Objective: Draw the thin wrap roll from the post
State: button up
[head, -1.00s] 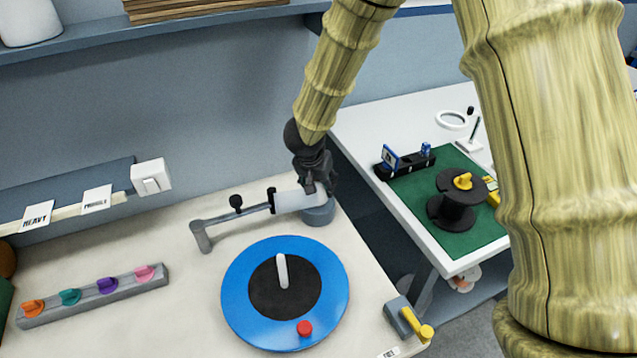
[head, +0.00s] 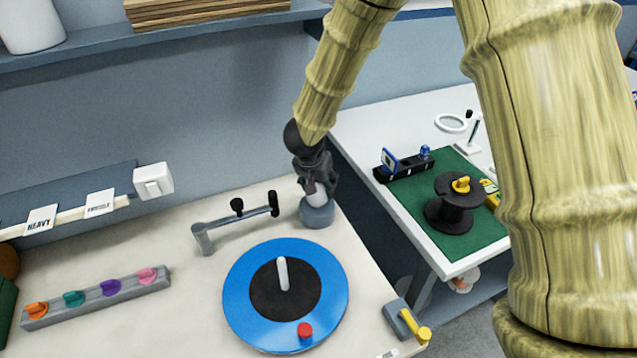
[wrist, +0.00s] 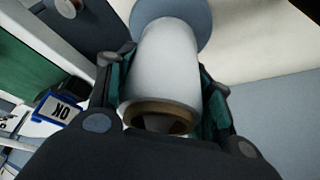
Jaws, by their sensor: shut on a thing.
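The wrap roll (wrist: 165,65) is white with a brown core at its near end, seen in the wrist view. My gripper (wrist: 168,90) has its fingers on both sides of the roll, shut on it. That base also shows as a disc at the roll's far end in the wrist view (wrist: 195,12). The post inside the roll is hidden, and I cannot tell whether the roll touches the base.
A grey bracket arm with a black end roller (head: 273,204) stands just left of the base. In front is a blue turntable (head: 240,300) with a white peg. A knob rail (head: 95,300) lies at left. The right table holds a black spool (head: 455,205) on a green mat.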

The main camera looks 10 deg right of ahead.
jog(key=shift+r+p, duration=1.2)
jog(key=shift+p, duration=0.45)
dwell(0.6)
jog(key=shift+p, duration=0.6)
dwell(0.6)
jog(key=shift+r+p, duration=0.25)
jog(key=shift+p, duration=0.1)
jog(key=shift+r+p, duration=0.35)
jog(key=shift+p, duration=0.15)
jog(key=shift+r+p, duration=1.15)
jog(key=shift+p, duration=0.55)
jog(key=shift+p, duration=0.55)
jog(key=shift+r, duration=0.15)
jog(key=shift+r+p, duration=0.35)
jog(key=shift+p, duration=0.35)
jog(key=shift+r+p, duration=0.7)
jog(key=shift+p, duration=0.25)
